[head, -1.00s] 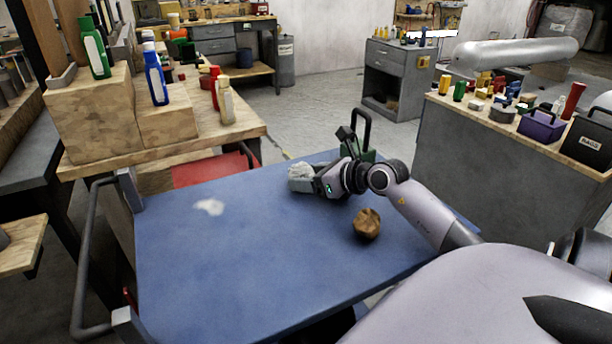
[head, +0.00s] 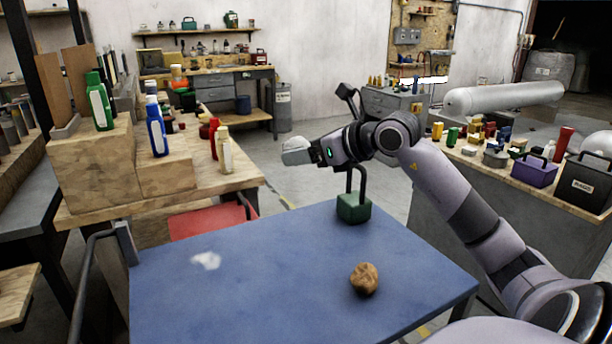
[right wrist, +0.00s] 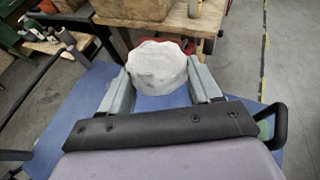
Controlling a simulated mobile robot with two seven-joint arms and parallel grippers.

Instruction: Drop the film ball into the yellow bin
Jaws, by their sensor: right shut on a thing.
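The film ball, a crumpled whitish lump, shows at the end of my right arm in the head view (head: 294,151) and between the fingers in the right wrist view (right wrist: 157,66). My right gripper (head: 303,152) is shut on it and holds it in the air above the blue table's far side. In the right wrist view the two grey fingers press on the ball from both sides. I do not see a yellow bin in either view. My left gripper is not in view.
The blue table (head: 270,280) bears a brown crumpled ball (head: 364,279), a white scrap (head: 206,260) and a green block with a dark handle (head: 354,207). A wooden bench with bottles (head: 220,180) stands left. A grey cabinet with a crowded top (head: 480,200) stands right.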

